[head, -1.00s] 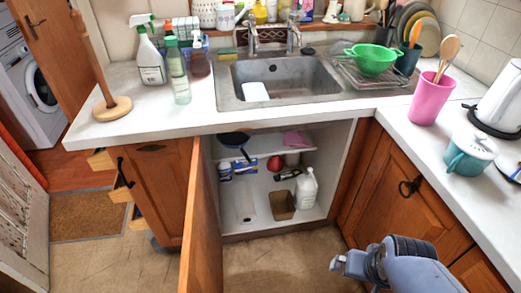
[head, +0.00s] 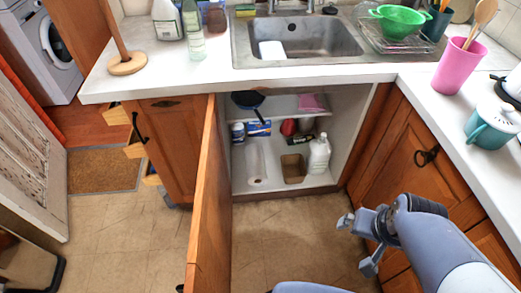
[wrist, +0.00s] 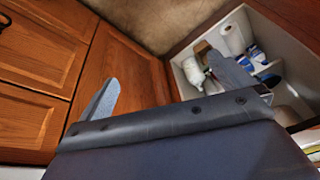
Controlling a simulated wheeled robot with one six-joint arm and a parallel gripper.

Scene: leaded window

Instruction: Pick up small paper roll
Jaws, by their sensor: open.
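A white roll, likely the same one, shows near the top of the wrist view (wrist: 233,40). My gripper (head: 357,243) is open and empty, outside the cabinet at its front right, apart from the roll. In the wrist view its two fingers (wrist: 163,72) are spread, with the right finger overlapping part of the cabinet interior.
The brown box (head: 293,168) and a white jug (head: 319,154) stand right of the roll. A pan (head: 248,100) lies on the shelf above, its handle hanging down. The open cabinet door (head: 207,205) bounds the left side. The floor in front is clear.

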